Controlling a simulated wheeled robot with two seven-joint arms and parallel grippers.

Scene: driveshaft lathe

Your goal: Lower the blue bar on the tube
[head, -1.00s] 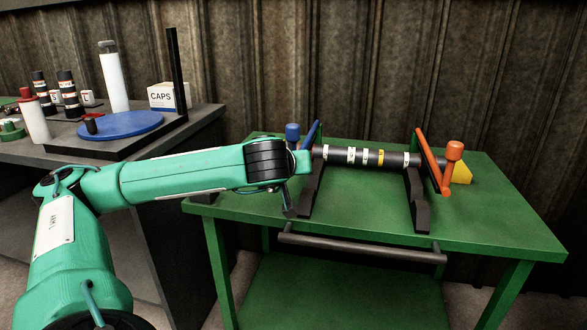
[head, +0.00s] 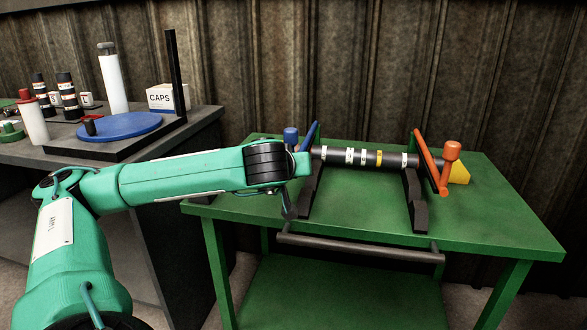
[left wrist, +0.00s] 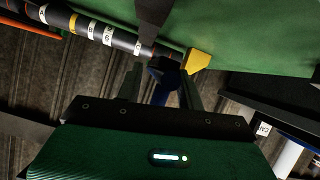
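The dark tube (head: 337,156) with white and yellow bands lies across two black stands on the green table. The blue bar (head: 311,137) slants upward at the tube's left end, and its blue knob (head: 291,137) shows just above my left wrist. The bar's lower part is hidden behind my arm. In the left wrist view, my left gripper (left wrist: 162,75) has a finger on each side of a blue part (left wrist: 160,88), with a gap visible. My right gripper is not in view.
An orange bar (head: 429,160) with an orange knob (head: 452,151) stands at the tube's right end, by a yellow block (head: 460,174). A rail (head: 361,249) runs along the table's front. A grey bench at left holds a blue disc (head: 120,125) and a CAPS box (head: 160,98).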

